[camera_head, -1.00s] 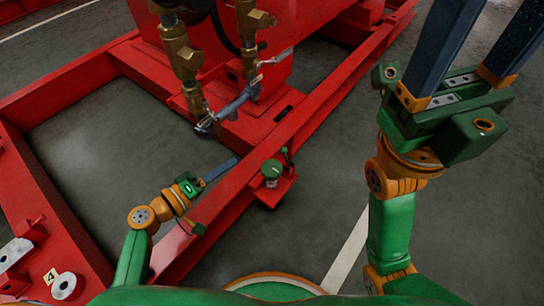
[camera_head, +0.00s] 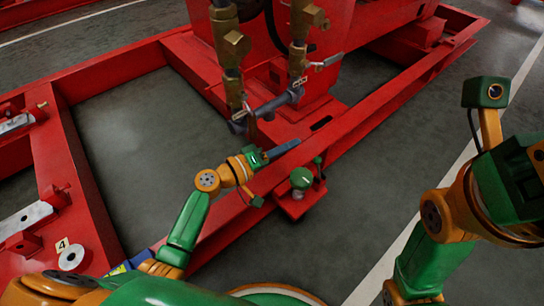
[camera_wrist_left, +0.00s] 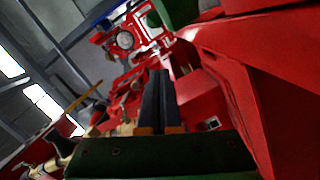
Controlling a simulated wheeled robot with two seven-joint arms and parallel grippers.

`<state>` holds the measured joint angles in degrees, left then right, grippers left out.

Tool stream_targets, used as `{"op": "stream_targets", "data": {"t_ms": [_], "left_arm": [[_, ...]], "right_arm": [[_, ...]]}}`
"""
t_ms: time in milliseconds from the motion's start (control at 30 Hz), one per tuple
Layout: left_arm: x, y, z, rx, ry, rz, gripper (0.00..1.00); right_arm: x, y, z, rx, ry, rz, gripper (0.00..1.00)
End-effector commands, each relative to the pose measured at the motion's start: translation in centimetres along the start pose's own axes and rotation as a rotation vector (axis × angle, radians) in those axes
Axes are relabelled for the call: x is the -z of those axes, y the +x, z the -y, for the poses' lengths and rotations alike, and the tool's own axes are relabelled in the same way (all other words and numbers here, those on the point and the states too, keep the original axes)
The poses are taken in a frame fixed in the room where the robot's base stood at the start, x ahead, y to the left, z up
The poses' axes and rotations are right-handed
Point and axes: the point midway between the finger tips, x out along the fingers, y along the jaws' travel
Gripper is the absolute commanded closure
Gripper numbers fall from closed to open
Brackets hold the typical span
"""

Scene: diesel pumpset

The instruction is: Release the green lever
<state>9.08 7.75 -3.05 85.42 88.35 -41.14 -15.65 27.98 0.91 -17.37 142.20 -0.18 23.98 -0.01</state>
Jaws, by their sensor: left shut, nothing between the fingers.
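A green round-topped fitting (camera_head: 301,178) sits on a small red bracket at the right side of the red frame. A short, dark green upright piece (camera_head: 318,162) stands beside it; I cannot tell which of these is the lever. My left gripper (camera_head: 285,147) is shut and empty, its dark fingers pointing right, just behind and left of the fitting and apart from it. In the left wrist view the closed fingers (camera_wrist_left: 158,98) point ahead along red metal. A dark green part (camera_wrist_left: 176,12) shows at the top edge there. My right gripper's body (camera_head: 515,180) is at the right; its fingers are out of frame.
The red base frame (camera_head: 60,150) surrounds an open patch of floor (camera_head: 135,130). Brass valves (camera_head: 230,45) and grey pipework (camera_head: 270,106) stand behind my left gripper. A red beam (camera_head: 390,88) runs to the far right. The floor right of it is clear.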

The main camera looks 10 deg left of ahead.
Motion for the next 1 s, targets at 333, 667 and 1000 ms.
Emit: {"op": "stream_targets", "data": {"t_ms": [333, 667, 1000], "left_arm": [[-3.7, 1.8, 0.1, 0.001, -0.001, 0.000, 1.00], [-3.9, 1.8, 0.0, 0.001, 0.000, 0.000, 1.00], [-4.1, 1.8, -0.4, 0.009, 0.057, 0.000, 1.00]], "right_arm": [[0.5, -0.6, 0.3, 0.004, -0.001, -0.012, 0.38], [0.5, -0.5, 0.3, 0.004, 0.000, -0.012, 0.38], [0.5, -0.4, 0.3, 0.004, 0.000, -0.013, 0.38]]}}
